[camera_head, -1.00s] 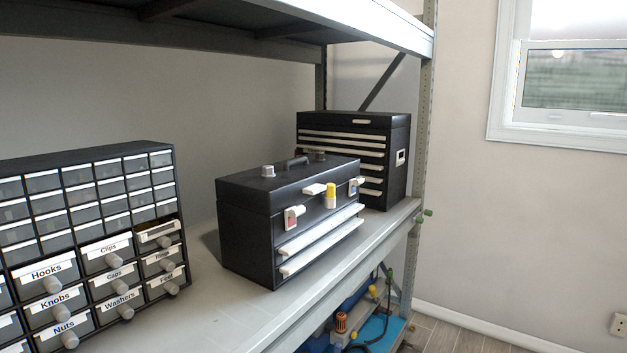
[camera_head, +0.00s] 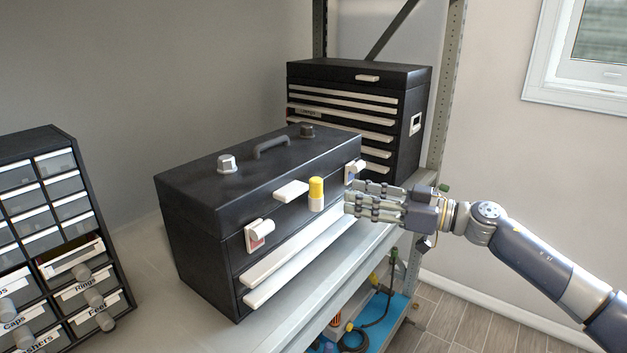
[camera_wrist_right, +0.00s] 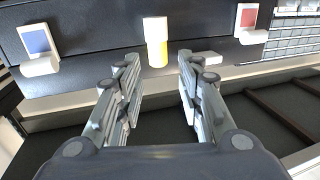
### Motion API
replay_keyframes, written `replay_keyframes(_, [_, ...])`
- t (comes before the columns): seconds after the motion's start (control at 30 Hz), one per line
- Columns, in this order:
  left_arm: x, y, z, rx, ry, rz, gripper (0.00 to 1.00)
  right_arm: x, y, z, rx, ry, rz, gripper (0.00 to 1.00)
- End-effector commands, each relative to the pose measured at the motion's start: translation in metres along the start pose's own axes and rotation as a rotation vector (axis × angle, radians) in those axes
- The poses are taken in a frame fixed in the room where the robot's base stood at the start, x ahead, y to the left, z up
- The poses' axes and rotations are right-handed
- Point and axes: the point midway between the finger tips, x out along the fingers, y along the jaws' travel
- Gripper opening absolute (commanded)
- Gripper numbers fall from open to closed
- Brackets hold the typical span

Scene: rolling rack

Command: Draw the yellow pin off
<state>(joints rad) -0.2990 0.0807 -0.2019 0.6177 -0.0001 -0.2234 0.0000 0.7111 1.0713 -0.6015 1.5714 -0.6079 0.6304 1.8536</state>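The yellow pin (camera_head: 316,188) stands upright in a white holder (camera_head: 316,204) on the front of the black toolbox (camera_head: 205,215), between two white latches (camera_head: 258,235). My right gripper (camera_head: 352,199) is just right of the pin in the head view, fingers pointing at the toolbox front. In the right wrist view the pin (camera_wrist_right: 157,54) appears ahead of the gripper (camera_wrist_right: 160,88), between and beyond its two spread fingers. The fingers are open and empty, apart from the pin. My left gripper is not in view.
A taller black drawer chest (camera_head: 352,100) stands behind the toolbox. A small-drawer cabinet (camera_head: 58,215) stands at the left. A shelf upright (camera_head: 447,95) rises behind my right arm. The shelf surface (camera_head: 150,285) between cabinet and toolbox is clear.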

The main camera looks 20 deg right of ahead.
Motion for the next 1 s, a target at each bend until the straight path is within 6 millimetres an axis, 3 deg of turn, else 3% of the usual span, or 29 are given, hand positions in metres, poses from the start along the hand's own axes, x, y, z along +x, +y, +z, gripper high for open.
replay_keyframes(0.1, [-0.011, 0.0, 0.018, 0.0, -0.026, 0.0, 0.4, 0.02, 0.0, -0.005, 0.002, 0.005, 0.0, 0.34])
replay_keyframes(0.27, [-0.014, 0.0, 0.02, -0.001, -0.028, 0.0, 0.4, 0.033, 0.0, -0.004, 0.0, 0.003, 0.0, 0.34])
replay_keyframes(0.53, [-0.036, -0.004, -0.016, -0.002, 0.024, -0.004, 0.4, 0.065, 0.004, -0.019, 0.0, 0.006, 0.0, 0.34])
replay_keyframes(0.63, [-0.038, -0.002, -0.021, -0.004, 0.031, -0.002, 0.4, 0.077, 0.004, -0.016, 0.0, 0.004, 0.001, 0.34])
replay_keyframes(1.0, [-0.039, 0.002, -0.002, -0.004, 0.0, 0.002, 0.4, 0.085, 0.004, -0.013, -0.001, 0.002, 0.003, 0.32])
